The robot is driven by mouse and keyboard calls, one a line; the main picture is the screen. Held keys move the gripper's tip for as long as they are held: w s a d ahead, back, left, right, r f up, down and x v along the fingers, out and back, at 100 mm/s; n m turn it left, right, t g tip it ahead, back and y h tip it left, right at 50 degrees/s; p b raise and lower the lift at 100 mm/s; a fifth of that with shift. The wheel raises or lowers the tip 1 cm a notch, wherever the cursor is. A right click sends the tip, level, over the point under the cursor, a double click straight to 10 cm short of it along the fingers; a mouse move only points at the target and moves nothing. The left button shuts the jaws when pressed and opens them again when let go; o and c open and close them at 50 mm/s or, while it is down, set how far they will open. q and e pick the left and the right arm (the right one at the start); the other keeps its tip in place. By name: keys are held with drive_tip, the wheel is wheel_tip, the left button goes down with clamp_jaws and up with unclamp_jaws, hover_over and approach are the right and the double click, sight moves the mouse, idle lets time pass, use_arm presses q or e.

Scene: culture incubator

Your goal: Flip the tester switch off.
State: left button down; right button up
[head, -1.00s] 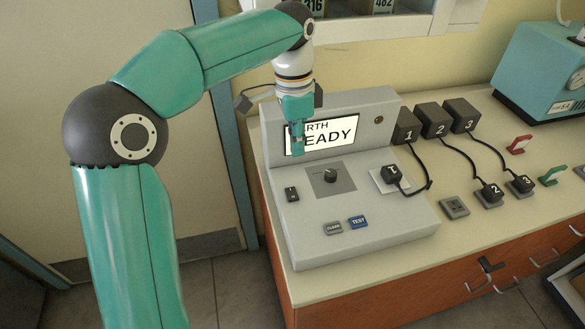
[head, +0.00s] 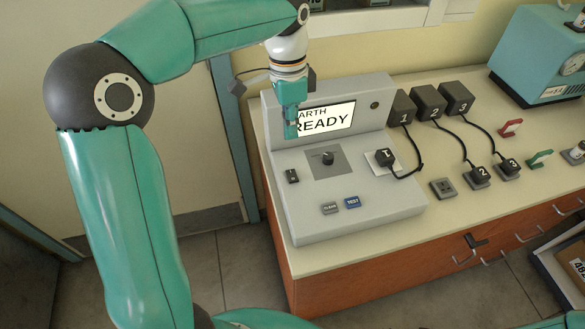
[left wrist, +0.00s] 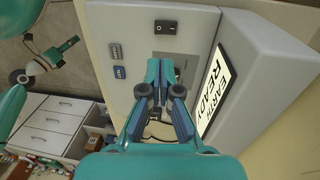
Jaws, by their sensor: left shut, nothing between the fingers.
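The grey tester (head: 375,207) stands on the bench, its lit screen (head: 335,119) showing EARTH READY, partly hidden by my gripper. The small black rocker switch (head: 292,176) is at the left of its panel. It also shows at the top of the left wrist view (left wrist: 165,27). I cannot tell which side is pressed. My left gripper (head: 291,134) points down before the screen's left end, above and apart from the switch. Its fingers are together and empty in the left wrist view (left wrist: 166,64). My right gripper (left wrist: 50,48) shows small there, its fingers apart.
A dark knob (head: 328,158), a CLEAR button (head: 329,208) and a TEST button (head: 352,201) share the panel. A plug marked 1 (head: 387,158) sits at its right. Numbered black adapters (head: 429,102) with cords stand to the right. Open space lies left of the bench.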

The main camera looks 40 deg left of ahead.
sight(291, 174)
use_arm(q)
drive_tip(key=f, duration=0.8)
drive_tip(key=s+d+f+p, duration=0.1)
drive_tip(key=f, duration=0.3)
drive_tip(key=shift+f, duration=0.2)
drive_tip(key=shift+d, duration=0.1)
drive_tip(key=shift+f, duration=0.1)
drive_tip(key=shift+f+b, duration=0.3)
drive_tip(key=shift+b, duration=0.15)
drive_tip(key=shift+s+d+r, duration=0.1)
drive_tip(key=shift+s+r, duration=0.05)
drive_tip(key=shift+p, duration=0.3)
drive_tip(key=shift+w+a, duration=0.6)
drive_tip(key=shift+a, duration=0.1)
drive_tip(key=shift+r, duration=0.1)
